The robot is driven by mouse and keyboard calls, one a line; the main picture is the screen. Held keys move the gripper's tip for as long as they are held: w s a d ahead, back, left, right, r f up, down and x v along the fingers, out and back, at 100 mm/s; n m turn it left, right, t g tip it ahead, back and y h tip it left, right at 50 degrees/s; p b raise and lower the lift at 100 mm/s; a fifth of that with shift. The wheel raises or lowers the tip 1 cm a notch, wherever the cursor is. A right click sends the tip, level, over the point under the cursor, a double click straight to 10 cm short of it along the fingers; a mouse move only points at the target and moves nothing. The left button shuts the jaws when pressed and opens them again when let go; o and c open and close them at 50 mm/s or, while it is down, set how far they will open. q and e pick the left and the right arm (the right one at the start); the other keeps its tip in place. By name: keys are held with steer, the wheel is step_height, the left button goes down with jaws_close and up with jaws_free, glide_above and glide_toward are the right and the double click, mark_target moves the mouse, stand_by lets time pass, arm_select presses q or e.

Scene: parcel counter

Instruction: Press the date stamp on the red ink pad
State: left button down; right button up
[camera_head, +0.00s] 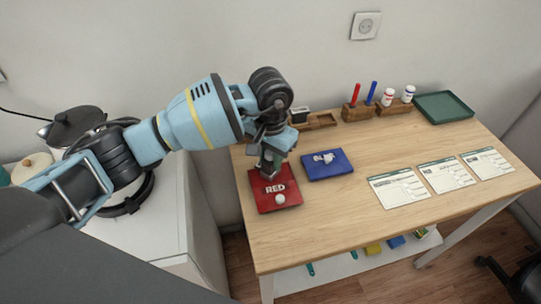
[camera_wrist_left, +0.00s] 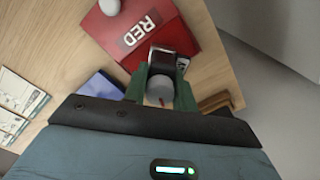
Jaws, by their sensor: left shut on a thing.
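The red ink pad (camera_head: 262,203), marked RED with a small white knob, lies at the left end of the wooden table. It also shows at the top of the left wrist view (camera_wrist_left: 188,22). My left gripper (camera_head: 270,152) hangs over the pad's far part. In the left wrist view its green fingers (camera_wrist_left: 160,90) are shut on the date stamp (camera_wrist_left: 172,58), a dark-grey block with a pale rounded part. The stamp is in front of the pad in that view. Whether its face touches the pad is hidden. My right gripper is not in view.
A blue pad (camera_head: 341,168) lies right of the red one. Behind are a wooden tray (camera_head: 321,121), a pen holder (camera_head: 355,112), a bottle rack (camera_head: 396,109) and a green tray (camera_head: 444,107). Paper forms (camera_head: 399,188) lie at right. The front middle is clear.

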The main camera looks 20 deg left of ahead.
arm_select(q)
steer(key=shift+f, duration=0.1)
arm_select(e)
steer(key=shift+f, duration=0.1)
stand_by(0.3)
